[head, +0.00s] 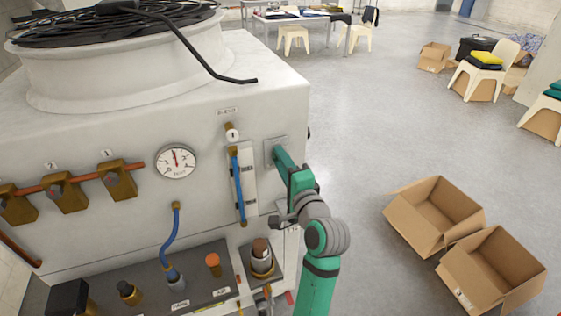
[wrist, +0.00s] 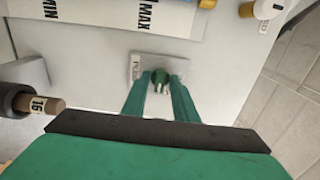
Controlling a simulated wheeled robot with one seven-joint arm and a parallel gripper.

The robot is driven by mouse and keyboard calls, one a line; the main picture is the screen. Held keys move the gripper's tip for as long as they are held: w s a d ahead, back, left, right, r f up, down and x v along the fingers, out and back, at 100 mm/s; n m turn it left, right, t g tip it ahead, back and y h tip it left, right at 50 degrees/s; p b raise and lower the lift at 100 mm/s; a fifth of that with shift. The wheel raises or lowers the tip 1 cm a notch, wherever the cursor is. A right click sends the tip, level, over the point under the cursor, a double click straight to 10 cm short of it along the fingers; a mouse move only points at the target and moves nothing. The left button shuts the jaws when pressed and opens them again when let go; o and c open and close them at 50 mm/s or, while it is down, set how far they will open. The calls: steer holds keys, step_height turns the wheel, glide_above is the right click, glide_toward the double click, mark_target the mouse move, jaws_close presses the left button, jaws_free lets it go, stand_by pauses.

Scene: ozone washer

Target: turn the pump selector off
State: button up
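The pump selector is a small green knob (wrist: 160,76) on a pale square plate (wrist: 138,66), whose lettering is partly hidden. In the head view the plate (head: 269,146) sits on the right part of the washer's front face, and my arm hides the knob. My gripper (wrist: 161,79) faces the plate, with one green finger on each side of the knob. The fingers stand apart with the knob between their tips. A slight gap seems to show beside the knob; firm contact is not visible.
The white washer cabinet (head: 120,210) carries a pressure gauge (head: 176,161), brass valves (head: 66,192) and a blue level tube (head: 238,185) left of my gripper. A brown-tipped fitting (wrist: 40,104) is close at left in the wrist view. Open cardboard boxes (head: 435,215) lie on the floor to the right.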

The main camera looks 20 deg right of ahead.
steer(key=c, duration=0.5)
steer(key=shift+o, duration=0.3)
steer(key=shift+a, duration=0.2)
steer(key=shift+w+d, duration=0.1)
steer(key=shift+d, duration=0.1)
steer(key=shift+a+n, duration=0.2)
steer(key=shift+n, duration=0.2)
steer(key=n, duration=0.3)
steer(key=shift+d+n, duration=0.1)
steer(key=shift+n, duration=0.3)
steer(key=n, duration=0.3)
steer(key=shift+d+n, duration=0.1)
steer(key=shift+n, duration=0.2)
steer(key=n, duration=0.5)
steer(key=shift+n, duration=2.4)
